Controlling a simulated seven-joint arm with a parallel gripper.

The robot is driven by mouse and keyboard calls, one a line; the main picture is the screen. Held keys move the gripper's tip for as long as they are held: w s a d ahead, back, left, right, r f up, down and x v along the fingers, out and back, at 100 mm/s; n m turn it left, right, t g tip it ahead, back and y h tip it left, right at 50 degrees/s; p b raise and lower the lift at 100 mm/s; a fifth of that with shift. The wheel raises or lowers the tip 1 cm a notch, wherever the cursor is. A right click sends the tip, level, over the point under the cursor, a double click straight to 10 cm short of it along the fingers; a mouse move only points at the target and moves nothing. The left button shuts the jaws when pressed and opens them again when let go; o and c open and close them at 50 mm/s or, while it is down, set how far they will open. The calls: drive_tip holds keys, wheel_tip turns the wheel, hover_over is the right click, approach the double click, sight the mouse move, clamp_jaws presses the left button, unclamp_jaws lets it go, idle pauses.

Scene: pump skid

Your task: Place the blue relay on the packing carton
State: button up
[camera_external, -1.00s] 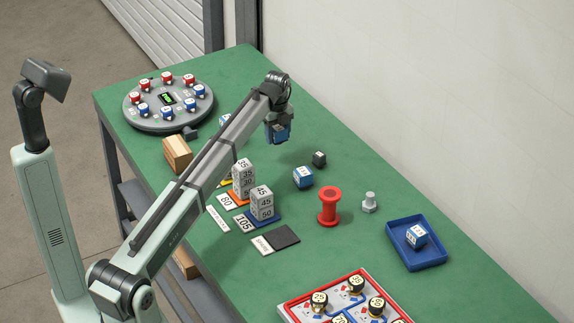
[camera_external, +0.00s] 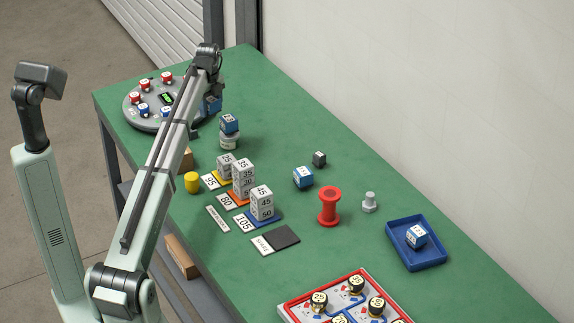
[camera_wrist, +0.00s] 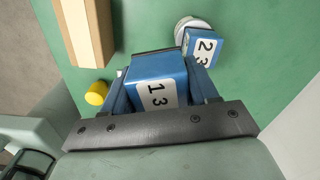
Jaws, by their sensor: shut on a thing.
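My gripper (camera_wrist: 160,92) is shut on a blue block numbered 13 (camera_wrist: 155,82), which I take to be the blue relay. In the external view the held blue block (camera_external: 213,104) hangs at the gripper, in front of the round dial's right side. A tan box (camera_wrist: 86,30), likely the packing carton, lies at the upper left of the wrist view, apart from the held block. In the external view the tan box (camera_external: 187,158) is mostly hidden behind my arm.
Another blue block (camera_wrist: 204,46) numbered 23 stands on a white round piece close to the held block. A yellow cylinder (camera_wrist: 97,92) stands near the tan box. Number stacks (camera_external: 262,203), a red spool (camera_external: 329,205) and a blue tray (camera_external: 417,262) stand farther right.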

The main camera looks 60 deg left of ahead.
drive_tip(key=s+d+r+n, duration=0.1)
drive_tip(key=s+d+r, duration=0.15)
drive_tip(key=s, duration=1.15)
drive_tip(key=shift+w+d+f, duration=0.1)
drive_tip(key=shift+w+f, duration=0.05)
drive_tip(key=shift+f, duration=2.4)
drive_tip(key=shift+w+d+f, duration=0.1)
drive_tip(key=shift+f, duration=2.45)
drive_tip(key=shift+n, duration=0.3)
drive_tip(key=o, duration=1.1)
drive_tip(key=shift+f, duration=0.1)
drive_tip(key=shift+o, duration=0.2)
wheel_tip(320, 180, up, 12)
